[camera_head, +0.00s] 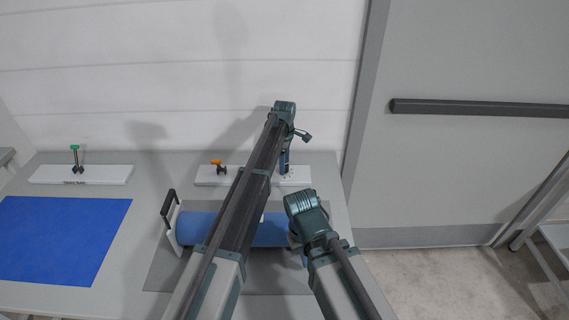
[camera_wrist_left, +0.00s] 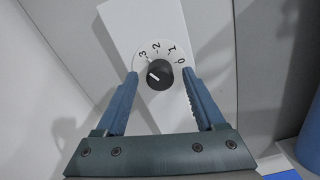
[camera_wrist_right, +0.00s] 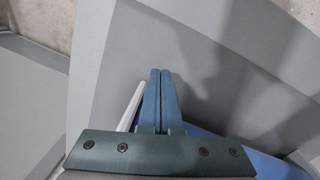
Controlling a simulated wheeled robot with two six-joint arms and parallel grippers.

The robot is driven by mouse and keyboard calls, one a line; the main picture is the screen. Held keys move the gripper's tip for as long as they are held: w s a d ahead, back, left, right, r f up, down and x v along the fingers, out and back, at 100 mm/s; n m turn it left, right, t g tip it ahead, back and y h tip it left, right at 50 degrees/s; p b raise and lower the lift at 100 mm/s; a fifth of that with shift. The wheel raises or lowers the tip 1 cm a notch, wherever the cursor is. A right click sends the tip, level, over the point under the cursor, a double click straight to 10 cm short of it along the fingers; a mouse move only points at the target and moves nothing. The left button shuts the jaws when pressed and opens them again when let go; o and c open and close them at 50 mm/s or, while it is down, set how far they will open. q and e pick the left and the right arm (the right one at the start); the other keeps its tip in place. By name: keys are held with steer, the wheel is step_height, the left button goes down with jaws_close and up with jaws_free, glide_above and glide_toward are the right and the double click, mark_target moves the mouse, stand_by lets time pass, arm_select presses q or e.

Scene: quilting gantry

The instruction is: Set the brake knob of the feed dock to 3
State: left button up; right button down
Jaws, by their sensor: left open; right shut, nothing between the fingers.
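The brake knob (camera_wrist_left: 159,75) is a round black knob with a white mark, on a white dial numbered 0 to 3 in the left wrist view. Its white mark lies on the left side of the knob, on the side of the 3; the exact reading is hard to tell. The dial sits on the white panel (camera_wrist_left: 120,20), which also shows in the head view (camera_head: 205,179). My left gripper (camera_wrist_left: 160,74) is open, with one finger on each side of the knob; contact is not clear. My right gripper (camera_wrist_right: 160,72) is shut and empty, above the front right table area.
An orange-topped lever (camera_head: 218,166) stands on the same panel, left of my left gripper. A blue roll (camera_head: 195,228) with a black handle (camera_head: 168,206) lies in front. A green-topped lever (camera_head: 75,158) and blue sheet (camera_head: 60,235) are at left. A wall is behind.

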arm_select(q)
step_height(320, 180, up, 13)
steer(key=p, duration=1.2)
steer(key=shift+f, duration=0.15)
steer(key=s+a+m, duration=0.5)
steer(key=s+a, duration=0.1)
steer(key=s, duration=0.5)
steer(key=s+a+m, duration=0.5)
steer(key=s, duration=0.7)
steer(key=s+a+m, duration=0.5)
steer(key=s+a, duration=0.1)
steer(key=s, duration=0.5)
steer(key=s+d+m+y, duration=0.1)
steer(key=s+d+m, duration=0.3)
steer(key=d, duration=0.7)
steer(key=shift+s, duration=0.75)
steer(key=shift+f, duration=0.1)
